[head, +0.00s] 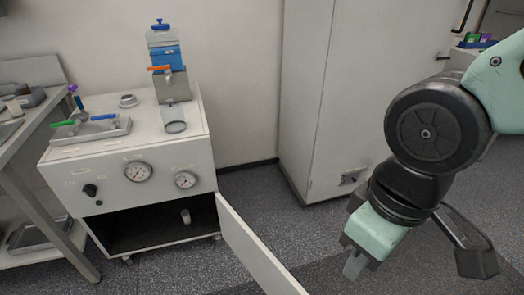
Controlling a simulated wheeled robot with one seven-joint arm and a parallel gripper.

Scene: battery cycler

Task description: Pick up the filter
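A small pale cylinder (186,216), possibly the filter, stands upright inside the open lower compartment of the white cabinet (150,207). It is too small to identify surely. A clear cylindrical cup (174,121) stands on the cabinet top below a blue unit (166,55) with an orange lever; I cannot tell whether this is the filter. My gripper (356,264) hangs at the right, pointing down, well apart from the cabinet. I see no object in it. Its fingers show too poorly to tell their opening.
The cabinet's door (255,250) stands open toward the front right. A metal tray (92,130) with coloured-handled items sits on the cabinet top. A metal bench (28,130) stands at left, a tall locker (335,90) behind. Floor (265,190) between cabinet and locker is clear.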

